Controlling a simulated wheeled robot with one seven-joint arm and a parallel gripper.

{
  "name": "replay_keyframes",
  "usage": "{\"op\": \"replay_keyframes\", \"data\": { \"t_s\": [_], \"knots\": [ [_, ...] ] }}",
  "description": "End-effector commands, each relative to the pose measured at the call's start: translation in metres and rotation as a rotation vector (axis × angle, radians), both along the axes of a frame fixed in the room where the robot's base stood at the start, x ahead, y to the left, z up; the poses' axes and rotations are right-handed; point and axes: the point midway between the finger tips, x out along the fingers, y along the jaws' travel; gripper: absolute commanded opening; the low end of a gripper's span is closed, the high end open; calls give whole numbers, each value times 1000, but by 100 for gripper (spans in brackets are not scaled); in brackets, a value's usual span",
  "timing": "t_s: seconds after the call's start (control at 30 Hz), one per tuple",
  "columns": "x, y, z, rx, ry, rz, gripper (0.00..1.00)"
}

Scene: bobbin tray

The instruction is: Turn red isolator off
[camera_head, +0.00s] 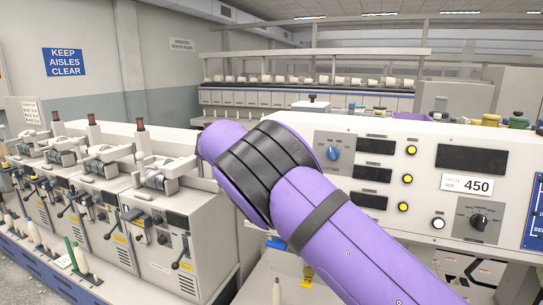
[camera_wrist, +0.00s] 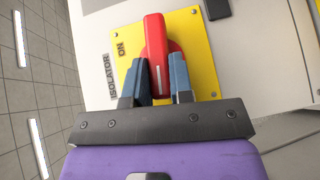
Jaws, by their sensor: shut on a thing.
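The red isolator handle (camera_wrist: 155,45) shows in the wrist view, on a yellow plate (camera_wrist: 205,50) fixed to a pale machine panel. The plate's side bears the words ISOLATOR and ON. My gripper (camera_wrist: 161,75) is shut on the red handle, with one blue-grey finger on each side of its lower part. A white line on the handle shows between the fingers. In the head view my purple arm crosses the middle, and the gripper and isolator are hidden there.
A pale control panel (camera_head: 430,150) with a blue knob (camera_head: 333,153), a black knob (camera_head: 479,221) and yellow buttons stands at the right. A row of winding machines (camera_head: 160,240) with levers stands at the left. A dark rectangular part (camera_wrist: 217,9) sits near the yellow plate.

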Motion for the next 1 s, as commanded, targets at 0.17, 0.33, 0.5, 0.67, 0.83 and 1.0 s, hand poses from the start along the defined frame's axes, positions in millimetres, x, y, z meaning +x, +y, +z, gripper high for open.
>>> {"op": "replay_keyframes", "data": {
  "t_s": [0.17, 0.33, 0.5, 0.67, 0.83, 1.0],
  "knots": [
    [0, 1, -2, -69, 24, 19, 0],
    [-1, 1, -3, -102, 37, 29, 0],
    [-1, 1, -3, -114, 41, 32, 0],
    [-1, 1, -3, -114, 40, 33, 0],
    [-1, 1, -3, -114, 40, 33, 24],
    [-1, 1, -3, -113, 41, 32, 47]
  ]
}}
